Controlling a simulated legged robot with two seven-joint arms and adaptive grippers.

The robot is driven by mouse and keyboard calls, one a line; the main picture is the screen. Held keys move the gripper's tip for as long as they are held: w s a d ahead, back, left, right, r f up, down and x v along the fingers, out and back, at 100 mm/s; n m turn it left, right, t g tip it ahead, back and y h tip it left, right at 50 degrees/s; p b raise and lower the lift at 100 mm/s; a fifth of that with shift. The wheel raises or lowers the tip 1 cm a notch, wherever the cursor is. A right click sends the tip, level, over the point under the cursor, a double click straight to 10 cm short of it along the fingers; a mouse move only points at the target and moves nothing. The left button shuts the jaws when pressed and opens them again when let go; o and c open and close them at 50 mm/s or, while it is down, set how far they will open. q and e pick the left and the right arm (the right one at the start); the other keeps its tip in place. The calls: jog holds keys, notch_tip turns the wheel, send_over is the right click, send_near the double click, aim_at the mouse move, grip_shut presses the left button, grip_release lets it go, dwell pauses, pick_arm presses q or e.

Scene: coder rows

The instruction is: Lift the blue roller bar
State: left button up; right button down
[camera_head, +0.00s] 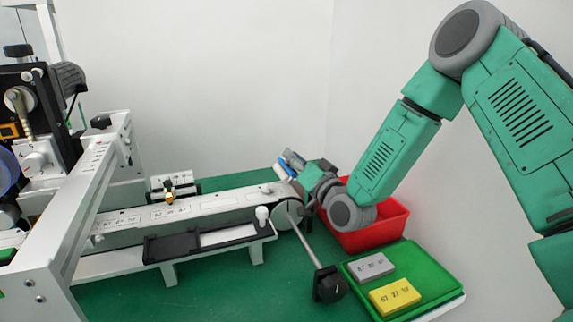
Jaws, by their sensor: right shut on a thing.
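The blue roller bar (283,169) shows only as a small blue piece at the far right end of the white conveyor (215,206). My right gripper (289,164) is at that end, its arm reaching in from the right over the red bin. It is shut on the blue roller bar. The wrist and fingers hide much of the contact, and I cannot tell whether the bar is clear of the conveyor. My left gripper is not in view.
A red bin (388,228) stands under my right forearm. A green tray (430,268) holds a grey block (371,267) and a yellow block (395,297). A metal rod with a black knob (329,285) sticks out toward the front. A white-framed machine (70,225) stands at left.

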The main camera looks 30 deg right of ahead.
jog(key=shift+s+d+f+m+h+b, duration=0.2)
jog(key=shift+d+m, duration=0.15)
jog(key=shift+m, duration=0.35)
jog(key=shift+s+d+f+m+h+b, duration=0.2)
jog(key=shift+d+m, duration=0.15)
jog(key=shift+m, duration=0.35)
jog(key=c, duration=1.4)
grip_release()
jog(key=shift+d+r, duration=0.1)
jog(key=shift+o, duration=0.2)
jog(key=shift+d+r, duration=0.15)
jog(key=s+f, duration=0.2)
jog(key=s, duration=0.9)
jog(key=shift+s+a+f, duration=0.25)
jog(key=shift+s+a, duration=0.15)
